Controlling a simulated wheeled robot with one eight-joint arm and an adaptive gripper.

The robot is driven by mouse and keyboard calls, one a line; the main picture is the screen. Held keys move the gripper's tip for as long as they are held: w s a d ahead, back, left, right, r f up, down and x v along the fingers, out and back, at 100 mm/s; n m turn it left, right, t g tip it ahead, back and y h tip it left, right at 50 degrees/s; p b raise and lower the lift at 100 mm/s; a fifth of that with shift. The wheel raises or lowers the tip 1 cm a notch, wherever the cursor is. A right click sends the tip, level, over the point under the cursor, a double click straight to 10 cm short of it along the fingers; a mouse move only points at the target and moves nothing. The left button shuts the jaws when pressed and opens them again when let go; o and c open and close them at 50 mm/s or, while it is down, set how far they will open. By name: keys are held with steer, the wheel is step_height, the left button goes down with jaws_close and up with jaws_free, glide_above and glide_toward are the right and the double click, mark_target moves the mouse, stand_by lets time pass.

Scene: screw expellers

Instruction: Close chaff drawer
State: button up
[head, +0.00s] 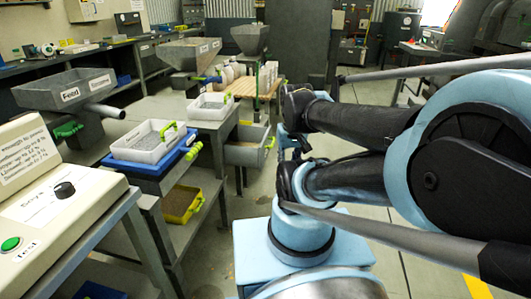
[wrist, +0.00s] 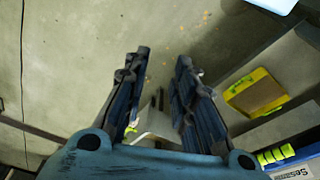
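In the head view a grey drawer (head: 245,153) stands pulled out from under the far end of the bench. It has a yellow-green handle (head: 270,146) on its front. I take it for the chaff drawer; no label on it can be read. My gripper (head: 290,143) is just right of the drawer, partly hidden by my own arm; I cannot tell whether it touches. In the wrist view my gripper (wrist: 160,58) is open, its two dark fingers apart. A pale shape with a small green spot shows low between the fingers; I cannot tell what it is.
A yellow tray (head: 182,204) sits on the lower shelf; it also shows in the wrist view (wrist: 256,93). White trays (head: 148,141) stand on the benches near grey hoppers (head: 68,90). A control box (head: 62,200) is at the left. Floor right of the benches is clear.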

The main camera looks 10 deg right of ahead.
steer(key=shift+s+r, duration=0.2)
steer(key=shift+s, duration=0.05)
steer(key=c, duration=0.4)
steer(key=shift+s+r, duration=0.1)
steer(key=shift+r, duration=0.2)
jaws_close()
steer(key=w+d+r+m+y, duration=0.1)
steer(key=w+r+m, duration=0.2)
steer(key=w+m, duration=0.55)
steer(key=w+d+r+m+y, duration=0.1)
steer(key=w+r+m, duration=0.15)
steer(key=w, duration=1.15)
steer(key=w+d+f+m+y, duration=0.1)
steer(key=w+d+f+m, duration=0.3)
steer(key=w, duration=0.3)
steer(key=w+d+f+m, duration=0.1)
steer(key=w+f+m, duration=0.2)
steer(key=w+f, duration=0.3)
steer(key=w+d+f+m+y, duration=0.1)
steer(key=w+d+f+m, duration=0.25)
steer(key=w, duration=0.45)
glide_toward(271, 147)
step_height(271, 147, down, 4)
steer(key=shift+w+a+f+m+g, duration=0.15)
steer(key=shift+w+a+m, duration=0.15)
steer(key=shift+a, duration=0.1)
steer(key=shift+w+a+f+m+g, duration=0.1)
steer(key=shift+w+a+m+g, duration=0.05)
steer(key=shift+w+a, duration=0.55)
steer(key=shift+a, duration=0.55)
